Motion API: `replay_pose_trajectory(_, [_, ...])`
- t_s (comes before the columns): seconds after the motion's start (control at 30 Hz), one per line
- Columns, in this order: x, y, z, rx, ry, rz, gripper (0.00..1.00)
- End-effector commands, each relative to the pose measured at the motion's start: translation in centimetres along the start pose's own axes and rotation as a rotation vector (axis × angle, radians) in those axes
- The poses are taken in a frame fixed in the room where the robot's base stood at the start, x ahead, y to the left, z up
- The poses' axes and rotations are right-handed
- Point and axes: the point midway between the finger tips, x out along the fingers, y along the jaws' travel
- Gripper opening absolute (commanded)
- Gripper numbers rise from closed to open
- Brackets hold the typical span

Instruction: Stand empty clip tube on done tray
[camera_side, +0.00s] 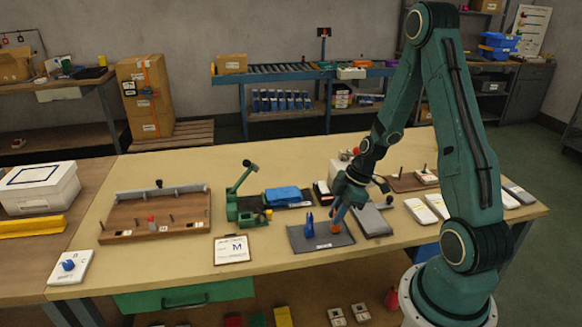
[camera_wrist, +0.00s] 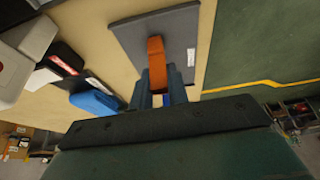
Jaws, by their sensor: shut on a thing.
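An orange tube (camera_side: 337,216) is held by my gripper in the side view. It also shows between the two blue-grey fingers in the wrist view (camera_wrist: 156,48). The flat dark grey tray (camera_side: 334,240) with a small white label lies under it; the same grey surface seems to show in the wrist view (camera_wrist: 185,22). My gripper (camera_wrist: 160,88) is shut on the tube, low over the right part of the tray. I cannot tell whether the tube's lower end touches the tray. A small blue pronged piece (camera_side: 309,226) stands at the tray's left.
A grey slab (camera_side: 372,220) lies close to the right of the tray. Behind and left are folded blue cloth (camera_side: 285,195) and a green fixture (camera_side: 240,208). A card marked M (camera_side: 232,250) lies at front left. A wooden rack (camera_side: 130,222) stands further left.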

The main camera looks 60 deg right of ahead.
Motion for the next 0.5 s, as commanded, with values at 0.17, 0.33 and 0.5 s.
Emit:
replay_pose_trajectory(0.17, [0.24,0.01,0.1,0.0,0.0,0.0,0.0])
replay_pose_trajectory(0.33, [0.25,0.02,0.11,0.0,0.0,0.0,0.38])
replay_pose_trajectory(0.5, [0.24,0.02,0.1,0.0,0.0,0.0,0.38])
